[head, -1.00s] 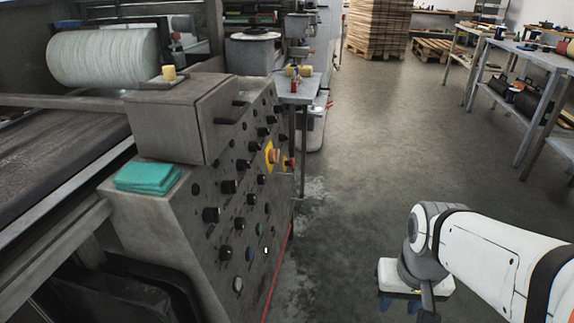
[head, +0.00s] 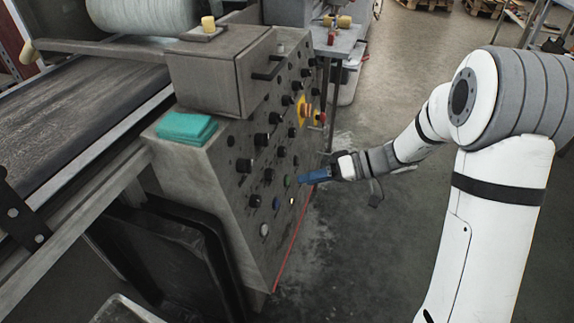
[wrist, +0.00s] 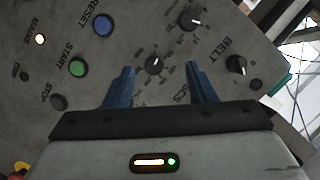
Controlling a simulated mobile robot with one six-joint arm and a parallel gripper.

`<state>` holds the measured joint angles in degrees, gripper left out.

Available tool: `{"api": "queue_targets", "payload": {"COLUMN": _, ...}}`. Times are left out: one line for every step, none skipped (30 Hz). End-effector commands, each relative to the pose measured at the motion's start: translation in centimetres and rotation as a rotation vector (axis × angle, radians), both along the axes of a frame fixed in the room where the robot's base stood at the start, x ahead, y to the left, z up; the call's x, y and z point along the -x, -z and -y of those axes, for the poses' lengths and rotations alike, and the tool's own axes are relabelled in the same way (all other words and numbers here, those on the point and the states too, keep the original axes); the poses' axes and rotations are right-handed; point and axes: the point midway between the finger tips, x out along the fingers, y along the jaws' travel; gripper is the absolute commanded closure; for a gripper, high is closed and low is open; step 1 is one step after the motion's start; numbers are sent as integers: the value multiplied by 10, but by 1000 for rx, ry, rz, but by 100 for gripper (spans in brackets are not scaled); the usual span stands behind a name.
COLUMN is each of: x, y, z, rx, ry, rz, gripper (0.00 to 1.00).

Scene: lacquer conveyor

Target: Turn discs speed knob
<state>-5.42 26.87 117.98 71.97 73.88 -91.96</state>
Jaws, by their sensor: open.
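The grey control panel (head: 232,183) carries black knobs and coloured buttons. My gripper (head: 303,180) is at its lower right part, fingers pointing at the panel face. In the wrist view, my open gripper (wrist: 160,70) has its two blue fingers apart. A small black knob with a white pointer mark (wrist: 154,65) shows between the fingertips, apart from both. A label ending in "SCS" (wrist: 182,95) is beside it, partly covered by the right finger. This looks like the discs speed knob. In the head view I cannot single this knob out behind the fingers.
Near the fingers are another knob (wrist: 190,18), a knob by the BELT label (wrist: 236,65), a blue RESET button (wrist: 104,23), a green START button (wrist: 78,67) and a black STOP button (wrist: 58,102). A yellow-backed red button (head: 303,110) is higher up.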

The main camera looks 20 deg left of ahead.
Motion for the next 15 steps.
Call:
{"api": "queue_targets", "payload": {"x": -10, "y": 2, "z": -6, "rx": -45, "ry": 3, "rz": 27, "gripper": 49}}
{"api": "queue_targets", "payload": {"x": -15, "y": 3, "z": -8, "rx": -68, "ry": 8, "rz": 46, "gripper": 49}}
{"api": "queue_targets", "payload": {"x": -20, "y": 3, "z": -11, "rx": -92, "ry": 12, "rz": 67, "gripper": 49}}
{"api": "queue_targets", "payload": {"x": -23, "y": 4, "z": -12, "rx": -107, "ry": 14, "rz": 79, "gripper": 49}}
{"api": "queue_targets", "payload": {"x": -25, "y": 4, "z": -14, "rx": -119, "ry": 17, "rz": 90, "gripper": 49}}
{"api": "queue_targets", "payload": {"x": -27, "y": 5, "z": -16, "rx": -129, "ry": 19, "rz": 101, "gripper": 49}}
{"api": "queue_targets", "payload": {"x": -28, "y": 6, "z": -19, "rx": -134, "ry": 19, "rz": 105, "gripper": 49}}
{"api": "queue_targets", "payload": {"x": -29, "y": 7, "z": -21, "rx": -137, "ry": 20, "rz": 108, "gripper": 49}}
{"api": "queue_targets", "payload": {"x": -28, "y": 8, "z": -25, "rx": -139, "ry": 19, "rz": 111, "gripper": 49}}
{"api": "queue_targets", "payload": {"x": -28, "y": 10, "z": -29, "rx": -140, "ry": 20, "rz": 112, "gripper": 49}}
{"api": "queue_targets", "payload": {"x": -27, "y": 11, "z": -33, "rx": -139, "ry": 19, "rz": 112, "gripper": 49}}
{"api": "queue_targets", "payload": {"x": -26, "y": 13, "z": -39, "rx": -138, "ry": 19, "rz": 111, "gripper": 49}}
{"api": "queue_targets", "payload": {"x": -25, "y": 15, "z": -44, "rx": -138, "ry": 19, "rz": 111, "gripper": 49}}
{"api": "queue_targets", "payload": {"x": -25, "y": 16, "z": -49, "rx": -138, "ry": 19, "rz": 111, "gripper": 49}}
{"api": "queue_targets", "payload": {"x": -24, "y": 18, "z": -55, "rx": -138, "ry": 19, "rz": 111, "gripper": 49}}
